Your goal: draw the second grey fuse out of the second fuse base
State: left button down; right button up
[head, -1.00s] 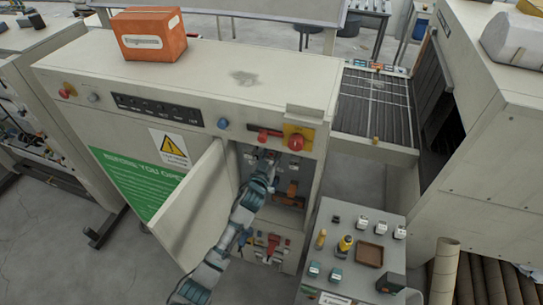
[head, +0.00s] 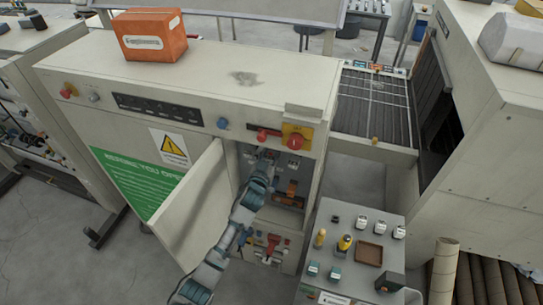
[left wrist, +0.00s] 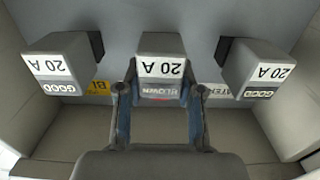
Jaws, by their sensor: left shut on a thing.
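Three grey fuses labelled "20 A" stand in a row inside the cabinet in the left wrist view, their print upside down. The middle fuse (left wrist: 160,62) has a label reading "BLOWN". The left fuse (left wrist: 62,62) and the right fuse (left wrist: 256,70) read "GOOD". My left gripper (left wrist: 160,92) is shut on the middle fuse, with one finger on each side. The middle fuse's base is hidden behind the fuse and fingers. In the head view my left gripper (head: 266,158) reaches into the open cabinet and covers the fuses. My right gripper is not in view.
The cabinet door (head: 192,205) stands open to the left of my arm. The cabinet walls are close around the fuses. A grey stand (head: 345,222) with several small parts and a brown tray (head: 369,254) is at the right. A red emergency button (head: 295,142) is above the opening.

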aim_at(270, 157)
pick_arm(q)
jog(key=shift+s+p, duration=0.25)
jog(key=shift+p, duration=0.15)
jog(key=shift+p+v, duration=0.55)
jog(key=shift+v, duration=0.35)
jog(key=shift+s+a+p, duration=0.2)
jog(key=shift+s+p, duration=0.15)
jog(key=shift+s, duration=0.1)
jog(key=shift+s+a+p, duration=0.2)
jog(key=shift+s+p, duration=0.15)
jog(key=shift+s, duration=0.3)
